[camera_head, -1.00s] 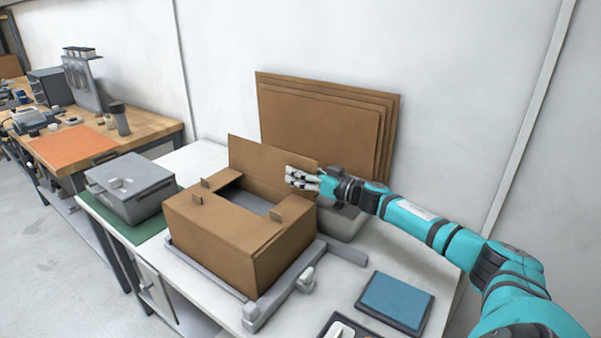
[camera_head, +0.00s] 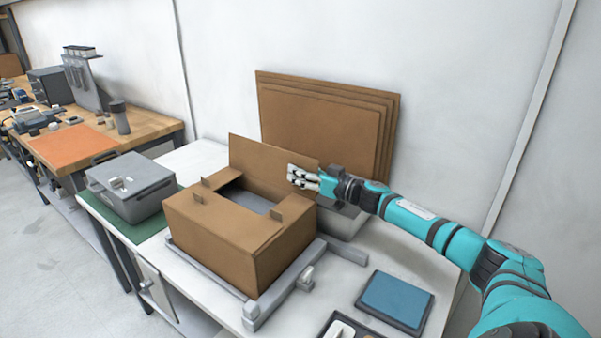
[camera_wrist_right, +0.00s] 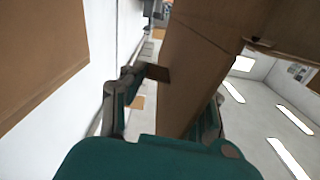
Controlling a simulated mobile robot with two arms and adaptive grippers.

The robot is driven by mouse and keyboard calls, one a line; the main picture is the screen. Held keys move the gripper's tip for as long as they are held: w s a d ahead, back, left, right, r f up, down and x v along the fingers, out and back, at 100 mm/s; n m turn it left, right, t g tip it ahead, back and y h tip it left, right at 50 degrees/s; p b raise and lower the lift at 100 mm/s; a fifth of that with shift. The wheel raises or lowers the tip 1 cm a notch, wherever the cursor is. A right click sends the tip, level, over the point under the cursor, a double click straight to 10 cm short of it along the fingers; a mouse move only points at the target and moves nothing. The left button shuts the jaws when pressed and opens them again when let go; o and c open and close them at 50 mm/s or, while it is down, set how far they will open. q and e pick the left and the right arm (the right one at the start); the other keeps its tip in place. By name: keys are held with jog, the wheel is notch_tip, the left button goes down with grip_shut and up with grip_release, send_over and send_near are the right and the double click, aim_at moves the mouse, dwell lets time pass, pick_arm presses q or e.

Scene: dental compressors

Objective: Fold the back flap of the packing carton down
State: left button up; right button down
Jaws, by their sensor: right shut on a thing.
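The packing carton (camera_head: 240,240) stands on the white table inside a grey frame. Its back flap (camera_head: 262,157) stands upright at the rear edge. The front flap appears folded down, and small tabs stick up at the sides of the opening. My right gripper (camera_head: 292,178) is at the right end of the back flap. In the right wrist view, the flap (camera_wrist_right: 200,75) runs between the two fingers, and the gripper is shut on it. The contact at the fingertips is partly hidden there. My left gripper is not in view.
Flat cardboard sheets (camera_head: 325,125) lean on the wall behind the carton. A grey case (camera_head: 132,188) stands on a green mat at left. A blue pad (camera_head: 396,300) lies at front right. A grey box (camera_head: 345,220) sits under my right forearm.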

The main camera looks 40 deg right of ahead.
jog(key=shift+r, duration=0.1)
dwell(0.3)
jog(key=shift+s+a+r+n+p, duration=0.1)
jog(key=shift+a+n+p, duration=0.25)
jog(key=shift+n, duration=0.3)
jog(key=shift+s+a+r+n+p, duration=0.1)
jog(key=shift+a+n+p, duration=0.1)
jog(key=shift+n+p, duration=0.35)
jog(key=shift+s+a+f+n, duration=0.1)
jog(key=shift+a+n, duration=0.2)
jog(key=shift+n, duration=0.45)
jog(key=shift+s+a+r+n, duration=0.1)
jog(key=shift+a+n, duration=0.25)
jog(key=shift+n, duration=0.35)
jog(key=shift+s+a+f+n, duration=0.1)
jog(key=shift+a+n, duration=0.2)
jog(key=shift+n, duration=0.45)
jog(key=c, duration=1.1)
grip_release()
jog(key=shift+v, duration=6.05)
